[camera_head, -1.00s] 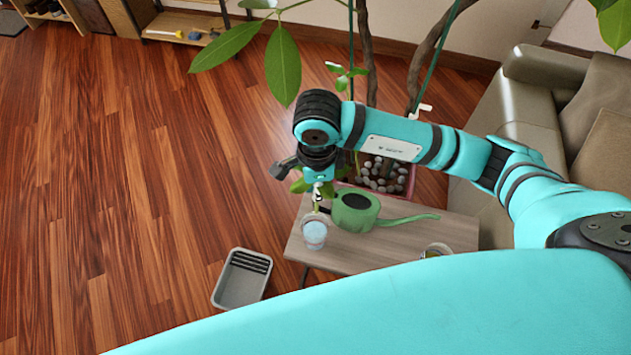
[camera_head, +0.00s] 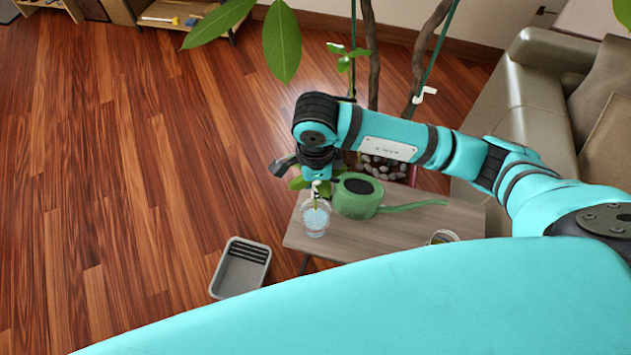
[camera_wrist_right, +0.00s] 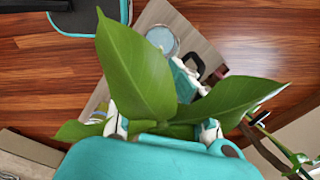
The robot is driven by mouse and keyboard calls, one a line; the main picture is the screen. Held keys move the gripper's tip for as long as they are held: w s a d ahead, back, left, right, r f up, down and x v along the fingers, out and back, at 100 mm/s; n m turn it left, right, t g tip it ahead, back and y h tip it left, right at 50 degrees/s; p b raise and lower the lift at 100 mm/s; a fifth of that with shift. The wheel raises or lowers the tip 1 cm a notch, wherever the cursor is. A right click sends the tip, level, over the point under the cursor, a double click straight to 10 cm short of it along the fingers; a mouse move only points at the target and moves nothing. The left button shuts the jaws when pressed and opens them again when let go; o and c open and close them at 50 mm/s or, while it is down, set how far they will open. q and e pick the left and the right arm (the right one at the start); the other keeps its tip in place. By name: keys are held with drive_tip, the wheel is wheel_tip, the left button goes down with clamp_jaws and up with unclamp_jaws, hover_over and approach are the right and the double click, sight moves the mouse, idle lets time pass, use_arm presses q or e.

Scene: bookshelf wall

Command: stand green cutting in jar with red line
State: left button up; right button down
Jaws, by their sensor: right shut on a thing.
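A clear glass jar (camera_head: 315,223) with pale blue contents stands at the left end of the low table. No red line can be made out on it. My right gripper (camera_head: 317,187) is directly above the jar, shut on the green cutting (camera_head: 298,184). The cutting's stem points down at the jar's mouth and its lower end seems to be inside the rim. In the right wrist view, the cutting's broad leaves (camera_wrist_right: 137,72) cover much of the gripper (camera_wrist_right: 163,128), and the jar (camera_wrist_right: 162,40) shows beyond them. My left gripper is not in view.
A green watering can (camera_head: 356,198) stands on the table (camera_head: 385,236) close to the jar's right. Another glass container (camera_head: 442,237) is at the table's right end, partly hidden by my arm. A grey tray (camera_head: 241,268) lies on the floor. A potted plant and sofa (camera_head: 540,100) are behind.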

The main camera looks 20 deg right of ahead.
sight(316, 210)
drive_tip(key=shift+b, duration=0.8)
idle(1.4)
idle(0.5)
drive_tip(key=shift+f+b, duration=5.65)
drive_tip(key=shift+f, duration=0.2)
drive_tip(key=c, duration=1.3)
unclamp_jaws()
drive_tip(key=shift+c, duration=0.2)
drive_tip(key=shift+c, duration=0.2)
